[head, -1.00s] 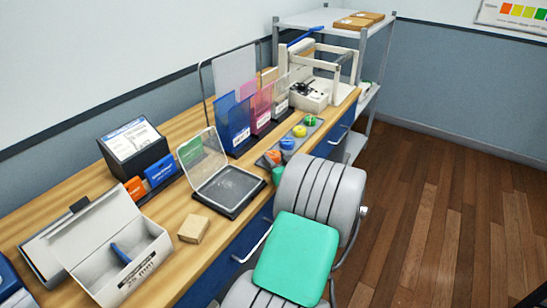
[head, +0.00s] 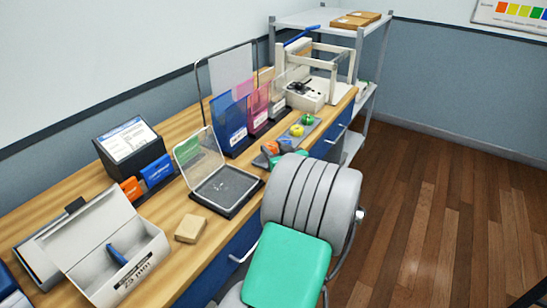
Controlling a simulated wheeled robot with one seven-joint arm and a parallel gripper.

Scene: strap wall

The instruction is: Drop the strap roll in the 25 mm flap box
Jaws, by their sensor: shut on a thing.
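The 25 mm flap box (head: 140,277) is white and stands open at the near left of the bench, its lid tilted back. A small blue piece (head: 117,254) lies inside it. My gripper (head: 276,157) is at the near end of the roll tray, mostly hidden behind my grey arm. Teal parts of it show beside orange and blue colours. It is shut on a strap roll, but I cannot tell which colour it holds. A yellow roll (head: 297,130) and a green roll (head: 308,119) sit on the tray behind it.
A clear-lidded case (head: 222,188) stands open between the flap box and my gripper. A small cardboard box (head: 190,228) lies beside the flap box. Blue and pink upright holders (head: 230,124) and a dark sign stand (head: 133,148) line the back of the bench.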

